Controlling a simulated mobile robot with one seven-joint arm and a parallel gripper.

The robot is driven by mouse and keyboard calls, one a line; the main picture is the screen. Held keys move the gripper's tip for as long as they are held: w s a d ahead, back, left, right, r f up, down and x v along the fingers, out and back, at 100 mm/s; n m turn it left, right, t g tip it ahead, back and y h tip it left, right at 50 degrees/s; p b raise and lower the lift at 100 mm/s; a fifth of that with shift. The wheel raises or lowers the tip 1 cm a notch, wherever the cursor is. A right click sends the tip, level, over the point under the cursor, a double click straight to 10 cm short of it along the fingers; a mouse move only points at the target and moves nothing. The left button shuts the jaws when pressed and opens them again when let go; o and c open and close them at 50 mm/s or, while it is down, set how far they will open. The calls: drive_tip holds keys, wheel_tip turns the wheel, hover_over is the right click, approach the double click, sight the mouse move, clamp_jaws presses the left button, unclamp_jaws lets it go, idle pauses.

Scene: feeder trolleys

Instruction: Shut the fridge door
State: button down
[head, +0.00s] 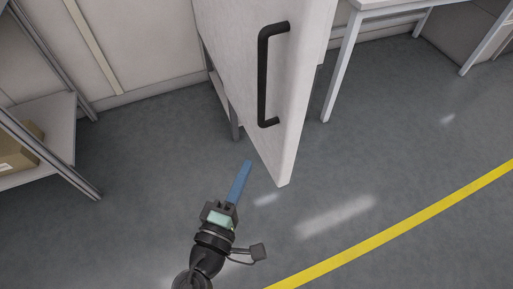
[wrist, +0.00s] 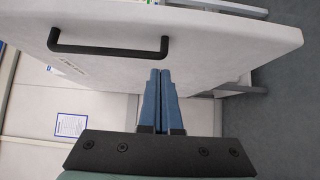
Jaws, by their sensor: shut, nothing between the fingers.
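The fridge door (head: 235,60) is a white slab in the upper middle of the head view. It stands open, its free edge pointing toward me. A black bar handle (head: 264,75) is on its face near that edge. In the wrist view the door (wrist: 220,50) fills the upper part, with the handle (wrist: 108,48) at upper left. My gripper (head: 246,165) has blue fingers and is shut and empty. In the head view it appears just left of the door's lower corner. In the wrist view the fingertips (wrist: 161,72) overlap the door; I cannot tell whether they touch it.
A shelf rack (head: 40,165) with a cardboard box (head: 20,150) stands at the left. A white table (head: 350,50) stands at upper right. A yellow line (head: 400,222) crosses the grey floor (head: 340,190), which is clear right of my gripper.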

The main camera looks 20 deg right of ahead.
sight(281, 121)
drive_tip(key=x, duration=0.9)
drive_tip(key=shift+w+d, duration=0.15)
drive_tip(key=shift+d, duration=1.85)
drive_tip(key=shift+d, duration=0.1)
